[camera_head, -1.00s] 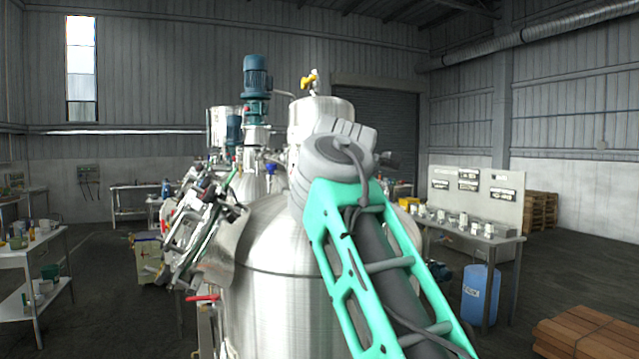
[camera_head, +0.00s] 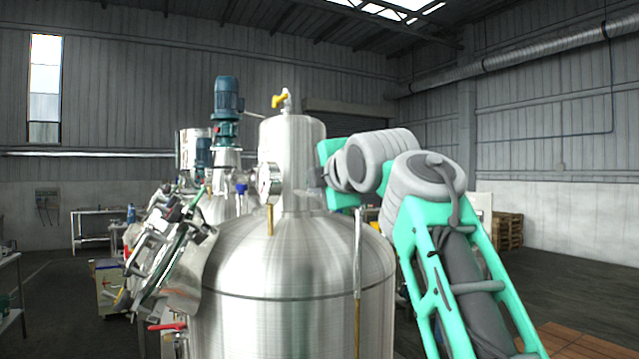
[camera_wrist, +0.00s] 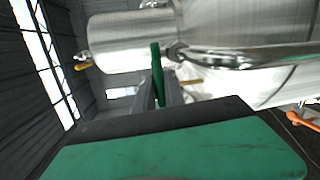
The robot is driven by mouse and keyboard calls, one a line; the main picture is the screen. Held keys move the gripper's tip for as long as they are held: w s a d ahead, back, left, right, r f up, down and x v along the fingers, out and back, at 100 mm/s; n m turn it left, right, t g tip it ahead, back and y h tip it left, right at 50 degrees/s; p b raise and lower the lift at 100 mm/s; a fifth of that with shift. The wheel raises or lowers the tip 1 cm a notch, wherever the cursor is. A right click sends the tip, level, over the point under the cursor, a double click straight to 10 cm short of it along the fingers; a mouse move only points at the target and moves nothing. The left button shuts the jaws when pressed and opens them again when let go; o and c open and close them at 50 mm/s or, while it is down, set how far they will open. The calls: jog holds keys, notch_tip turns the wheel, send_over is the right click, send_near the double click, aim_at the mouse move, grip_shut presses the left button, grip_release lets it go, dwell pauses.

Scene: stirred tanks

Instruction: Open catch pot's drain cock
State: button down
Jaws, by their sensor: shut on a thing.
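The catch pot (camera_head: 292,160) is a small upright steel cylinder on top of the large vessel, with a yellow-handled cock above it. In the wrist view the pot (camera_wrist: 130,42) lies sideways in the picture. A green lever (camera_wrist: 157,66), which looks like the drain cock's handle, stands beside a shiny pipe near the pot's lower end. My gripper (camera_wrist: 161,94) is shut on this green lever, its grey fingers on either side. In the head view my gripper (camera_head: 318,178) is at the pot's right side, small and dark, and the lever cannot be made out.
The large steel vessel (camera_head: 295,270) fills the middle below the pot. A pressure gauge (camera_head: 269,184) stands left of the pot. A thin upright pipe (camera_head: 358,270) runs close below my arm. Clamps and fittings (camera_head: 165,250) crowd the left. A red lever (camera_head: 167,326) is lower left.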

jog(key=shift+w+f, duration=0.1)
jog(key=shift+f, duration=0.1)
jog(key=c, duration=1.4)
grip_release()
jog(key=shift+r, duration=0.1)
jog(key=b+v, duration=0.2)
jog(key=v, duration=0.6)
